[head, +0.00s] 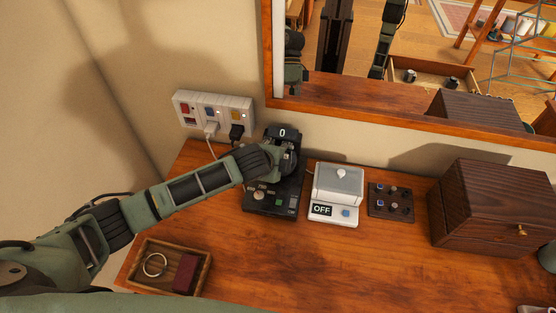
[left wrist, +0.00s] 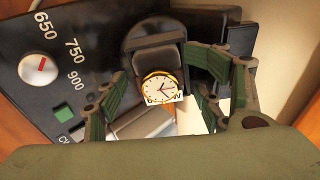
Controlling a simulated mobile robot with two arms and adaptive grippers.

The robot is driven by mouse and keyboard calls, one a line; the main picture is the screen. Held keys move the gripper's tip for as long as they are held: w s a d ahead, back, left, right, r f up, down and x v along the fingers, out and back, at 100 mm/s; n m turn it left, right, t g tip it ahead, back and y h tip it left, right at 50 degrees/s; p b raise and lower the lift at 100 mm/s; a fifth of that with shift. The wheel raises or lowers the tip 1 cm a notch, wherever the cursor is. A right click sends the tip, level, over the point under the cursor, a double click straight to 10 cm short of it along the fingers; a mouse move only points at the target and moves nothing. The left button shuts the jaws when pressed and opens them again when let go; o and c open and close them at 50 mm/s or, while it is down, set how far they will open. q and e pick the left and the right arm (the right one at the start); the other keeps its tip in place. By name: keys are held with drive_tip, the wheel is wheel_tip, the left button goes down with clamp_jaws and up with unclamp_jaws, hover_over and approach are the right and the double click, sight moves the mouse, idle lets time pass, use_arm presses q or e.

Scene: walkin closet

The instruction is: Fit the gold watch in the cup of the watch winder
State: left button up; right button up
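The watch winder (head: 270,200) is a black unit on the wooden dresser top, with a display reading 0. The left wrist view shows its dial panel (left wrist: 22,72) and its round dark cup (left wrist: 160,40). The gold watch (left wrist: 160,88), with a white face, appears against a dark cushion at the cup. How deep it sits is unclear. My left gripper (left wrist: 160,100) is over the cup, its fingers on either side of the watch with visible gaps. In the head view the gripper (head: 284,162) hides the watch. My right gripper is out of view.
A white box marked OFF (head: 338,182) and a small knob panel (head: 391,202) stand right of the winder. A dark wooden box (head: 490,205) is farther right. A tray (head: 141,275) holds a ring and maroon block. A power strip (head: 215,108) and mirror are behind. The front middle is clear.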

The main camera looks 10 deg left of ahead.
use_arm(q)
drive_tip(key=v, duration=1.2)
idle(0.6)
